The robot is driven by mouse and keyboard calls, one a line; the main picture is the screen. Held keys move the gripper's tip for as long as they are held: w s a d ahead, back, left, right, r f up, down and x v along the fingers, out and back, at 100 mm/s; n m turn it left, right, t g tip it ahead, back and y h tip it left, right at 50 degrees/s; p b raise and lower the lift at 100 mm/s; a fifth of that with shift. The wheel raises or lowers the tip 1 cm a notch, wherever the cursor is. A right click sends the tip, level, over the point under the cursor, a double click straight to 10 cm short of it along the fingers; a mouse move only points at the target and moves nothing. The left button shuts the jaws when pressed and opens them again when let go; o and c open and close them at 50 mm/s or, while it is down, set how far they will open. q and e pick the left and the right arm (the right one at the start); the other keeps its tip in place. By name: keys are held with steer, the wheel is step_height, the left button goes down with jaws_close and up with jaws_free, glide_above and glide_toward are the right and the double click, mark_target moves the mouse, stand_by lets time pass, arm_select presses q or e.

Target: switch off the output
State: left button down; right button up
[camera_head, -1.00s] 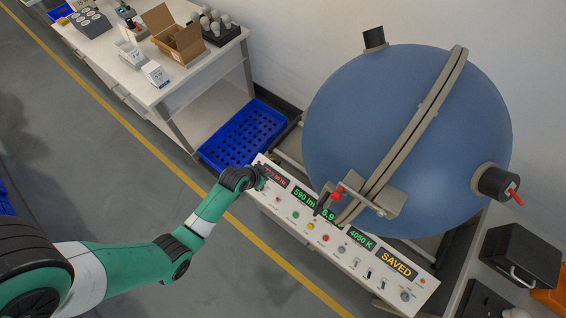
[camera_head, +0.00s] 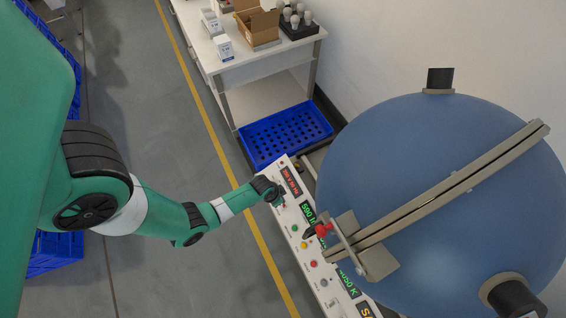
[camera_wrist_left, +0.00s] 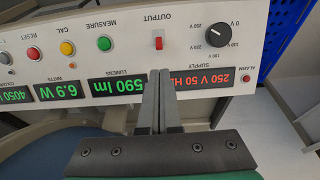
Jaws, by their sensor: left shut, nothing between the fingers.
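The white control panel (camera_head: 296,236) runs along the front of the blue sphere. In the left wrist view the panel (camera_wrist_left: 190,15) appears upside down. The red rocker switch (camera_wrist_left: 158,43) under the OUTPUT label sits between the green MEASURE button (camera_wrist_left: 104,43) and the black supply knob (camera_wrist_left: 218,36). My left gripper (camera_wrist_left: 160,74) is shut and empty. Its tips show just below the switch in the picture; I cannot tell whether they touch the panel. In the head view my left gripper (camera_head: 279,199) is at the panel's far end and hides the switch area. My right gripper is not in view.
The supply display (camera_wrist_left: 207,79) reads 250 V 50 Hz; the lumens display (camera_wrist_left: 118,86) reads 590 lm. The blue sphere (camera_head: 430,190) stands right of the panel. A blue crate (camera_head: 285,135) and a white bench (camera_head: 265,55) with boxes and bulbs are beyond.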

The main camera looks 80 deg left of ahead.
mark_target(284, 206)
arm_select(q)
steer(key=b+x, duration=0.5)
steer(key=x, duration=0.2)
steer(key=shift+f, duration=0.1)
steer(key=shift+w+f+b, duration=0.3)
steer(key=shift+f+b, duration=0.2)
steer(key=shift+b, duration=0.05)
steer(key=shift+s+t, duration=0.1)
steer(key=shift+t, duration=0.2)
steer(key=shift+s+t, duration=0.1)
steer(key=shift+t, duration=0.4)
